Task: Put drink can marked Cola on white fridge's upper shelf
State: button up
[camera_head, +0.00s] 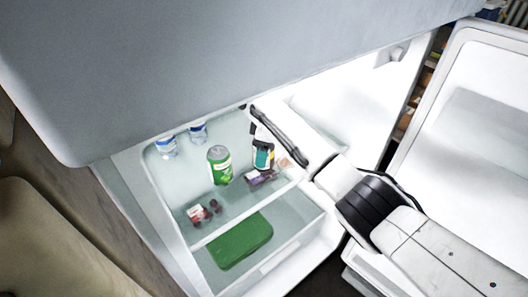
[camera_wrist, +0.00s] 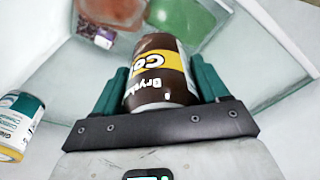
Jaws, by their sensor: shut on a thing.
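My gripper (camera_head: 262,158) is inside the open white fridge (camera_head: 340,110), above its glass shelf (camera_head: 185,190). In the wrist view my gripper (camera_wrist: 162,90) is shut on the brown drink can (camera_wrist: 158,80), its teal fingers on either side. The can has a yellow band with white lettering, partly readable as "Co". I cannot tell whether the can touches the shelf.
A green can (camera_head: 219,165) stands left of my gripper. Two clear bottles (camera_head: 167,147) (camera_head: 198,132) stand behind it. Small packages (camera_head: 204,212) (camera_head: 262,178) lie near the front. A green box (camera_head: 240,240) sits in the lower compartment. The fridge door (camera_head: 470,120) is open.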

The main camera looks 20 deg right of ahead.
dwell(0.3)
jog(key=o, duration=1.3)
jog(key=shift+f, duration=0.15)
jog(key=r, duration=0.2)
jog(key=r+p, duration=0.1)
jog(key=r, duration=0.4)
jog(key=shift+s+d+r, duration=0.2)
jog(key=shift+d+r, duration=0.15)
